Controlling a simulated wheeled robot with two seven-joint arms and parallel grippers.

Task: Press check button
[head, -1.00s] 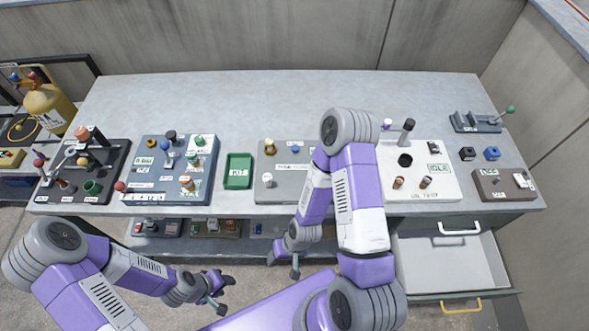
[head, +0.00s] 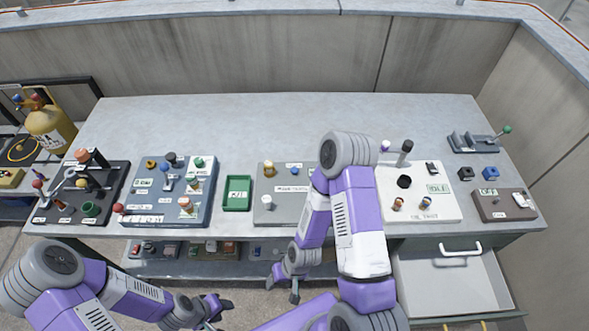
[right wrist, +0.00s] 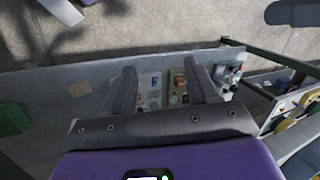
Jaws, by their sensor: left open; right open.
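No button that I can read as "check" stands out; the small labels are mostly illegible. A white panel (head: 425,208) marked OIL TEST has an IDLE display (head: 437,188), a black round part (head: 404,181) and small knobs. A grey panel (head: 287,204) left of it carries a white knob (head: 266,202) and a blue button (head: 295,170); my right arm covers part of it. My right gripper (head: 294,290) hangs in front of the table edge, open and empty. Its open fingers also show in the right wrist view (right wrist: 162,85). My left gripper (head: 216,306) is open and empty, low at the front left.
A blue-grey panel (head: 145,209) and a black panel (head: 55,210) stand at the left, with a green tray (head: 238,193) beside them. A brown box (head: 497,205) stands at the right. An open drawer (head: 450,284) juts out at front right. The table's back is clear.

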